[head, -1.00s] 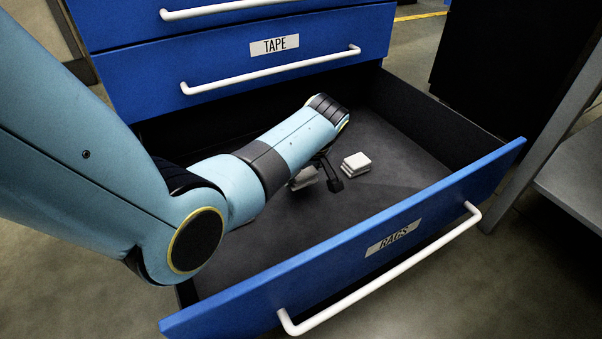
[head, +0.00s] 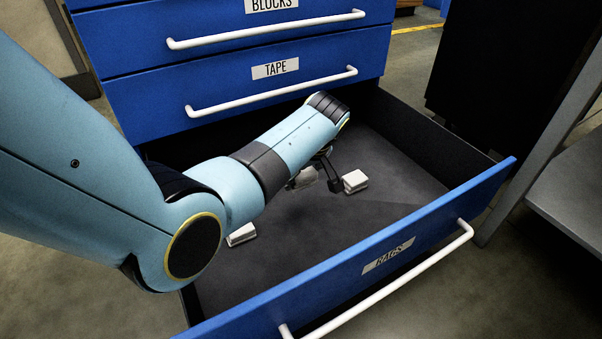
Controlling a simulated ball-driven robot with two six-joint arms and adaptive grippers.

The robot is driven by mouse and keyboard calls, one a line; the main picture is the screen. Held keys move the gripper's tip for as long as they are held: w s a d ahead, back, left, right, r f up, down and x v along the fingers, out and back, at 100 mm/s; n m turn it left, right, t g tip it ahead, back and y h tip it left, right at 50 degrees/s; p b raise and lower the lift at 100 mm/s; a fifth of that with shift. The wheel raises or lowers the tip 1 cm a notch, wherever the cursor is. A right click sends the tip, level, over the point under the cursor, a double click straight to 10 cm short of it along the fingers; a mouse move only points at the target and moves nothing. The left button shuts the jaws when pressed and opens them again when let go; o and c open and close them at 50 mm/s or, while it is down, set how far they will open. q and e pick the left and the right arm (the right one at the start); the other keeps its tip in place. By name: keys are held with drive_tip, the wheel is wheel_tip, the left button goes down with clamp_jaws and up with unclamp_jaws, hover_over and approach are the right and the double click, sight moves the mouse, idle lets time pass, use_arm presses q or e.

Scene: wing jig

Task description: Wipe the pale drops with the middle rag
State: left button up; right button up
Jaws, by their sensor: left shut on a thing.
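My left gripper (head: 320,178) is inside the open drawer, partly hidden behind its own wrist. It is shut on the middle rag (head: 304,179), a pale grey folded cloth that shows only in part below the wrist. A white folded rag (head: 355,181) lies on the drawer floor just right of the gripper. Another white rag (head: 241,235) lies to the left, partly covered by my arm. No pale drops are in view. My right gripper is not in view.
The open drawer's blue front (head: 340,265) is labelled RAGS and has a white handle (head: 400,283). Closed blue drawers, one labelled TAPE (head: 275,68), stand above and behind it. A grey shelf (head: 570,190) is at the right. The drawer floor's right part is clear.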

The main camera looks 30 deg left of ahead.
use_arm(q)
drive_tip(key=o, duration=0.4)
drive_tip(key=shift+c, duration=1.3)
